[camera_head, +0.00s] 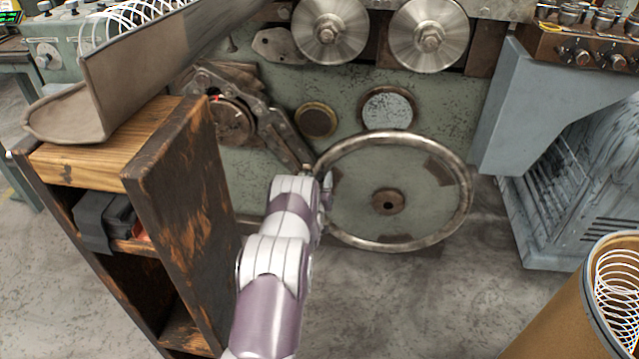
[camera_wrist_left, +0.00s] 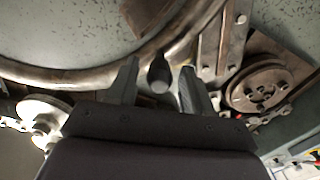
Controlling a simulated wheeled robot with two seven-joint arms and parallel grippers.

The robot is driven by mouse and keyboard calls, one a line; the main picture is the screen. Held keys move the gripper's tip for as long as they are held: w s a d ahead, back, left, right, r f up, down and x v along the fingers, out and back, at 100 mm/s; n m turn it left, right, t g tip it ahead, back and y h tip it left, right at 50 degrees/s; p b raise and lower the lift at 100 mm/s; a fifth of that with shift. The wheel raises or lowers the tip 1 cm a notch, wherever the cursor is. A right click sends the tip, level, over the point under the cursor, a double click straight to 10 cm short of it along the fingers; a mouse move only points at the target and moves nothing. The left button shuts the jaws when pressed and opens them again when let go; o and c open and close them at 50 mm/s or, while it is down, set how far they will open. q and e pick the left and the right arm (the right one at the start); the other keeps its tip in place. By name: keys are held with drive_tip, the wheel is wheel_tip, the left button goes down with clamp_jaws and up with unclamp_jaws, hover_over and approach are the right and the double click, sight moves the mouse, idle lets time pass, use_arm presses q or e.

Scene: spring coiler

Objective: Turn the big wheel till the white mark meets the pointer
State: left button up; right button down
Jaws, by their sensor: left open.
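The big wheel (camera_head: 463,205) is a worn metal ring around a flat green-grey face, with a brown hub, low on the machine front. Its rim also curves across the top left of the left wrist view (camera_wrist_left: 60,77). My left gripper (camera_head: 325,188) is at the wheel's left edge, mostly hidden behind my own wrist. In the left wrist view its two fingers (camera_wrist_left: 160,66) are spread apart, with a dark rounded knob (camera_wrist_left: 159,76) between them near the rim. I cannot tell whether they touch it. I cannot make out the white mark or the pointer. My right gripper is out of view.
A wooden stand (camera_head: 185,165) with a metal chute (camera_head: 150,62) is close on the left of my arm. Two steel rollers (camera_head: 330,32) sit above the wheel. A drum of wire coils (camera_head: 570,310) stands at the lower right. The floor before the wheel is clear.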

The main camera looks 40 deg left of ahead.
use_arm(q)
drive_tip(key=shift+w+a, duration=0.3)
drive_tip(key=shift+w, duration=0.25)
clamp_jaws()
drive_tip(key=shift+s+a+f+b, duration=0.15)
drive_tip(key=shift+a+f+b, duration=0.1)
drive_tip(key=shift+f+b, duration=0.4)
wheel_tip(320, 180, down, 20)
drive_tip(key=a+n+b, duration=0.1)
drive_tip(key=n+b, duration=0.9)
drive_tip(key=b, duration=0.7)
drive_tip(key=shift+s+f, duration=0.2)
drive_tip(key=shift+s, duration=0.1)
unclamp_jaws()
